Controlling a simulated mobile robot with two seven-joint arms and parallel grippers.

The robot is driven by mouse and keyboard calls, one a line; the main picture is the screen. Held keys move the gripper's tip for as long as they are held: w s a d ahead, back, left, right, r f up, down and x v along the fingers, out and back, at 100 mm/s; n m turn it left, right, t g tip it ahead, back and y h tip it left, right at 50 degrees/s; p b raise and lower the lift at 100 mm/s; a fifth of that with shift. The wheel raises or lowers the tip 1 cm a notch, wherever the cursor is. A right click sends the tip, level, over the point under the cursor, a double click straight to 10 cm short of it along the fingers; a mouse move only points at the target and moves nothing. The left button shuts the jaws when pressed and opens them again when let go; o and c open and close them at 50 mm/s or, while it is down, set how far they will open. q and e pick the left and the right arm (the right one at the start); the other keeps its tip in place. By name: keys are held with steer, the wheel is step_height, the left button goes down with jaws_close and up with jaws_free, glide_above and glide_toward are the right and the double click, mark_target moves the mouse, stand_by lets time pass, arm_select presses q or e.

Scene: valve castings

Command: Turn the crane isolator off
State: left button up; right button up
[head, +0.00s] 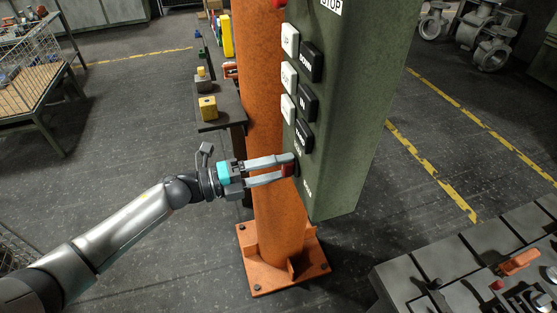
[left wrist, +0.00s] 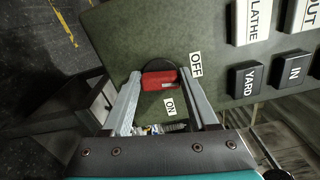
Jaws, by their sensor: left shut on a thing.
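The crane isolator is a red knob (head: 288,170) on a dark round base, low on the face of the green control pendant (head: 352,110). In the left wrist view the red knob (left wrist: 160,79) lies crosswise between the fingers. An OFF label (left wrist: 195,64) is to its right and an ON label (left wrist: 169,105) is below it. I cannot tell for sure which label the knob points to. My left gripper (head: 291,166) is shut on the red knob, with one finger at each side; it also shows in the left wrist view (left wrist: 161,78). My right gripper is not in view.
Black and white push buttons (head: 306,100) sit above the knob on the pendant. An orange column (head: 272,205) stands behind my left gripper. A narrow bench (head: 222,105) with a yellow block (head: 208,107) is left of it. A dark slotted table (head: 450,265) is at lower right.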

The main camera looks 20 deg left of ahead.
arm_select(q)
steer(key=shift+n+p, duration=0.4)
steer(key=shift+n, duration=0.5)
steer(key=shift+f, duration=0.1)
steer(key=o, duration=1.4)
steer(key=b+v, duration=0.1)
steer(key=v, duration=1.4)
steer(key=shift+s+a, duration=0.1)
